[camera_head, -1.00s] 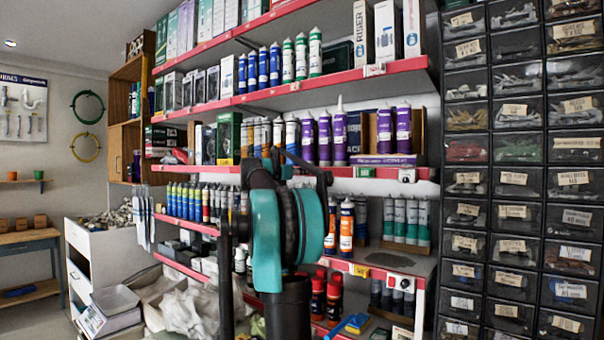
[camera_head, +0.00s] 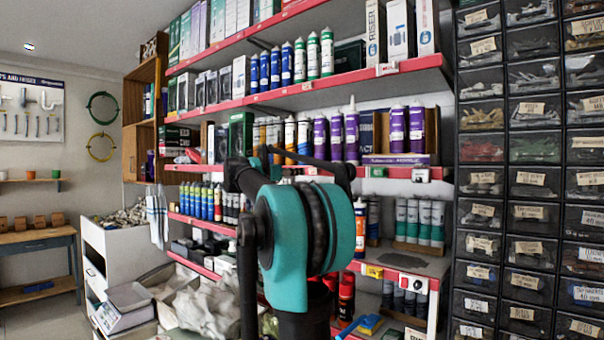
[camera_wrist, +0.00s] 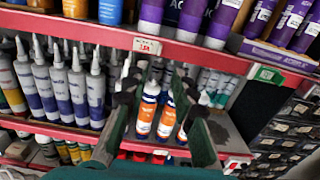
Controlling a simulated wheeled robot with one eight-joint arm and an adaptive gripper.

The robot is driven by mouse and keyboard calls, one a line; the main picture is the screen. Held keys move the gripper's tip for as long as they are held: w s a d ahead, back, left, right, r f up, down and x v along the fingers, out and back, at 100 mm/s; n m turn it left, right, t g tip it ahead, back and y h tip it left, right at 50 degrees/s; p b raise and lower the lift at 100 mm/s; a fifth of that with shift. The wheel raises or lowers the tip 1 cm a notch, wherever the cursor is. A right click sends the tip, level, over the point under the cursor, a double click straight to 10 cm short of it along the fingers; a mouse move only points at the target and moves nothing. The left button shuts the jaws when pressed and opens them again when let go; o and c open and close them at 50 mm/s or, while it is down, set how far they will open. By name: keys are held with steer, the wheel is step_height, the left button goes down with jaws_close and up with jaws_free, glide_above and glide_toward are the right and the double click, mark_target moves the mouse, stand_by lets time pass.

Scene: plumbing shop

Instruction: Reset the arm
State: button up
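My arm, with its teal joint (camera_head: 312,235), stands in front of the shelves in the head view; I cannot make out the fingers there. In the wrist view my gripper (camera_wrist: 157,95) has its two dark fingers spread apart with nothing held between them. Beyond the fingers, orange-and-white bottles (camera_wrist: 145,112) stand on a shelf. One orange bottle (camera_head: 360,230) also shows just right of my arm in the head view; my arm hides part of that shelf.
Red-edged shelves (camera_head: 395,172) full of tubes, cans and boxes stand close ahead. A tall bank of small drawers (camera_head: 528,177) stands at the right. A white cabinet (camera_head: 118,250) and a wooden bench (camera_head: 38,238) are at the left, with open floor near them.

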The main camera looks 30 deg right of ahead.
steer(key=shift+s+a, duration=0.15)
steer(key=shift+a, duration=0.2)
steer(key=s+a+f+m+g+y, duration=0.1)
steer(key=s+a+f+m+y, duration=0.3)
steer(key=f, duration=0.8)
steer(key=s+a+f+m+y, duration=0.2)
steer(key=s+a+f+m, duration=0.3)
steer(key=f, duration=0.8)
steer(key=s+a+f+m+g+y, duration=0.1)
steer(key=s+f+m+y, duration=0.3)
steer(key=f, duration=0.8)
steer(key=s+a+f+m+y, duration=0.3)
steer(key=s+a+f+m, duration=0.1)
steer(key=s+a+f, duration=0.4)
steer(key=s+a+f+m+y, duration=0.3)
steer(key=s+a+f+m, duration=0.2)
steer(key=s+a+f, duration=0.4)
steer(key=s+f, duration=0.4)
steer(key=f, duration=0.2)
steer(key=shift+s+a+f+g+y, duration=0.15)
steer(key=shift+s+a+g+y, duration=0.05)
steer(key=shift+g+y, duration=0.1)
